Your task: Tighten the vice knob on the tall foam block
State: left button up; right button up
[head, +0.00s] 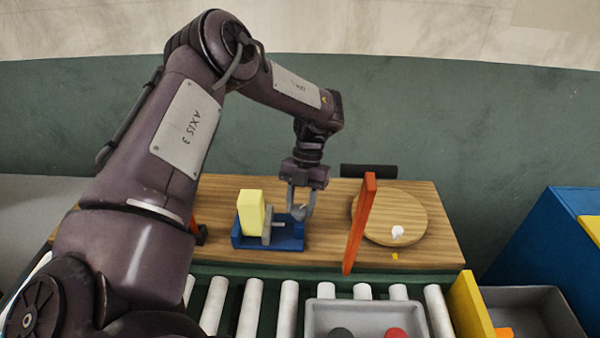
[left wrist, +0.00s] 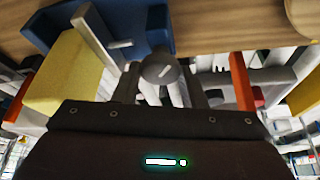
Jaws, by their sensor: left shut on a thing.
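The tall yellow foam block (head: 251,213) stands upright in a blue vice (head: 286,243) on the wooden board. A grey jaw plate (head: 267,226) is at the block's right side. The grey vice knob (head: 298,212) is at the vice's right end. My left gripper (head: 300,208) reaches down from above and is shut on the knob. In the left wrist view, the knob (left wrist: 160,69) sits between the fingers, with the yellow block (left wrist: 66,72) and blue vice (left wrist: 148,27) to its left. My right gripper is not in view.
An orange upright panel (head: 360,222) and a round wooden disc (head: 405,218) with a white piece stand right of the vice. A roller conveyor with a grey tray (head: 330,318) runs along the front. A blue box (head: 540,235) is at the far right.

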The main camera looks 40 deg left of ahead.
pick_arm(q)
jog(key=shift+w+m+y, duration=0.1)
jog(key=shift+m+y, duration=0.3)
jog(key=shift+m, duration=0.7)
jog(key=shift+r, duration=0.1)
jog(key=o, duration=1)
jog(key=shift+c, duration=0.2)
